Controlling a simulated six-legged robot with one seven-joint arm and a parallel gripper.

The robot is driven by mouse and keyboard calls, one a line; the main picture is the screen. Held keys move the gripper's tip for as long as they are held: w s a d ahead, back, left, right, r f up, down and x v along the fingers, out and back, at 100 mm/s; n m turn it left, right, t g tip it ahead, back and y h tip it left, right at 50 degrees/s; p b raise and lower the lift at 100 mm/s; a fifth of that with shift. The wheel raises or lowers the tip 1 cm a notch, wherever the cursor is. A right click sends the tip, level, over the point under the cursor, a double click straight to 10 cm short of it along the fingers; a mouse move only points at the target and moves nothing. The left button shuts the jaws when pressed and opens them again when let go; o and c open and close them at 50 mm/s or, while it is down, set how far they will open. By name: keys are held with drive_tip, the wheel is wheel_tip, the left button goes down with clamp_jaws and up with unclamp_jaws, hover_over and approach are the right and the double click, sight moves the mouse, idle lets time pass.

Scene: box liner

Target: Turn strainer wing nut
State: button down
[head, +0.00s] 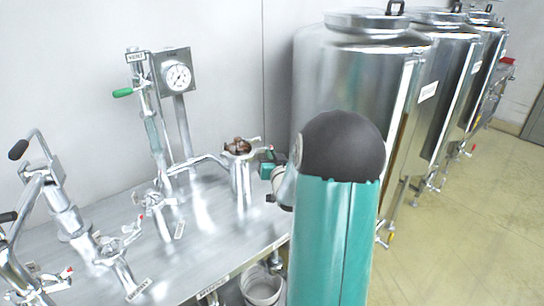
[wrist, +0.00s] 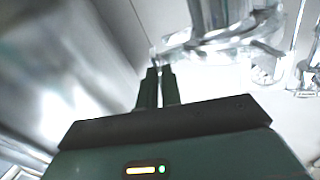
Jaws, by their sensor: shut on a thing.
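The strainer (head: 240,178) is an upright steel cylinder on the steel bench, with a brownish top and a pipe joining it from the left. A small metal wing (head: 255,140) sticks out at the right of its top. My gripper (head: 266,164) is just right of the strainer, partly hidden by my arm. In the wrist view my gripper's two dark fingers (wrist: 160,72) are nearly together, their tips at a thin bright metal piece (wrist: 153,57), which looks like the wing nut. The tips hide most of the grip, and the wrist view is blurred.
The steel bench (head: 200,235) carries several valves and pipes on the left. Large steel tanks (head: 345,85) stand close on the right.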

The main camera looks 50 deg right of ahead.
drive_tip(key=shift+n, duration=1.5)
drive_tip(key=c, duration=1.6)
unclamp_jaws()
drive_tip(key=shift+a, duration=0.1)
drive_tip(key=v, duration=1.3)
drive_tip(key=shift+s+a, duration=0.15)
drive_tip(key=shift+s, duration=0.2)
